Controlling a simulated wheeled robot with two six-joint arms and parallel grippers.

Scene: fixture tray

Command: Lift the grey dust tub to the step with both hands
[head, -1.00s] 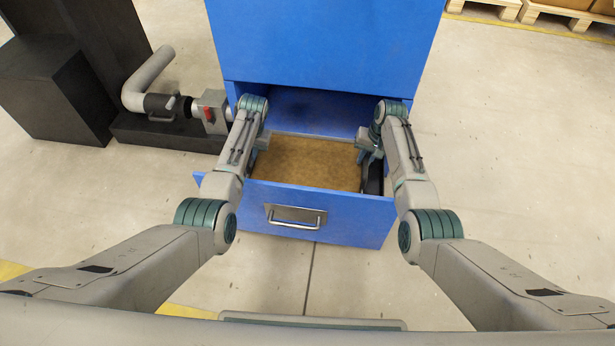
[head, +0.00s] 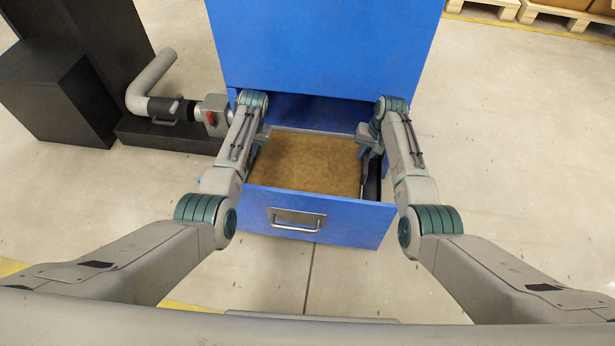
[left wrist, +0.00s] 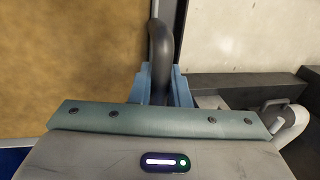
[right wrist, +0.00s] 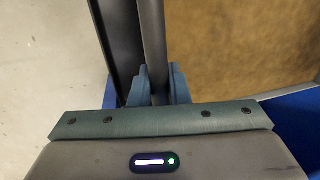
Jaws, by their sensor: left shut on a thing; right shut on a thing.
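The grey dust tub (head: 318,131) is full of brown dust (head: 305,163) and sits within the open blue drawer (head: 335,220). It looks level. My left gripper (head: 262,138) is at the tub's left side, shut on a dark handle bar (left wrist: 160,48) that shows in the left wrist view. My right gripper (head: 367,142) is at the tub's right side, shut on a grey bar (right wrist: 152,35) of the tub in the right wrist view. The tub's underside and the gap beneath it are hidden.
The blue cabinet (head: 325,50) rises behind the drawer. A grey pipe (head: 152,82) with a red-levered valve (head: 211,117) stands at the left beside black blocks (head: 62,100). The floor (head: 500,150) at the right is clear. The step is not identifiable.

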